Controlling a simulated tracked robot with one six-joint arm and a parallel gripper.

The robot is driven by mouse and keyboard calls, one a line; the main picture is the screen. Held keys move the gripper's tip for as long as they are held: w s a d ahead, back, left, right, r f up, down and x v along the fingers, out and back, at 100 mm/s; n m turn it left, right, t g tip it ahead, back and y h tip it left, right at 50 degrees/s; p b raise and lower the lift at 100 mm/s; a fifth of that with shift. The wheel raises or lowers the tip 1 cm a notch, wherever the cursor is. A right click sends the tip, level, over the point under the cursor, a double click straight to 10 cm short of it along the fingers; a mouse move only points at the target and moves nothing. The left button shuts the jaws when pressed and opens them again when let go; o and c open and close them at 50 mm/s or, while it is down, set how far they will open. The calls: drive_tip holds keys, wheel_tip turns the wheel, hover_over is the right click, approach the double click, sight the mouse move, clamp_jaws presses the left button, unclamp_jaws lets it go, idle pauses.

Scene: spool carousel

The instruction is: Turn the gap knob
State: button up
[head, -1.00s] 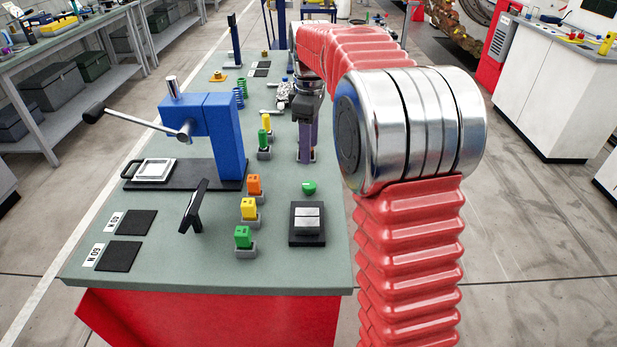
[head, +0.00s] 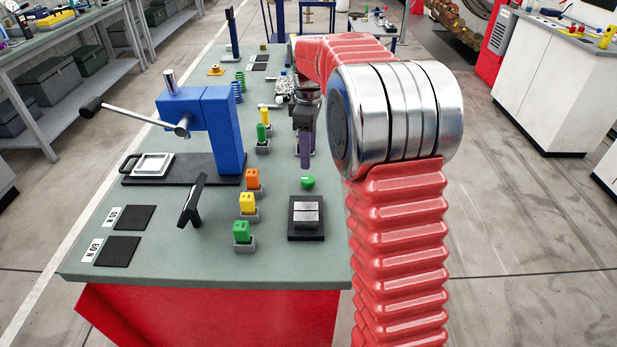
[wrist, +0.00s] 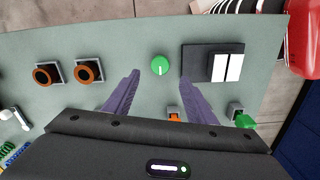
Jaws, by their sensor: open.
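The gap knob is a small round green knob (head: 308,182) with a pale pointer line, on the grey-green bench top. In the wrist view the knob (wrist: 159,65) shows between the tips of my two purple fingers, with clear space on both sides. My gripper (head: 305,163) is open and empty, pointing down just behind the knob in the head view. The wrist view also shows my gripper (wrist: 159,74). I cannot tell how high the tips are above the knob.
A black plate with two silver blocks (head: 306,218) lies close in front of the knob. Orange, yellow and green blocks (head: 247,203) stand in grey holders to the left. A blue press (head: 220,135) stands farther left. Two orange-ringed parts (wrist: 88,70) show in the wrist view.

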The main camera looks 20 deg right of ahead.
sight(309, 178)
wheel_tip(309, 178, down, 10)
drive_tip(key=shift+r, duration=0.1)
idle(0.4)
drive_tip(key=shift+c, duration=0.5)
drive_tip(key=c, duration=0.9)
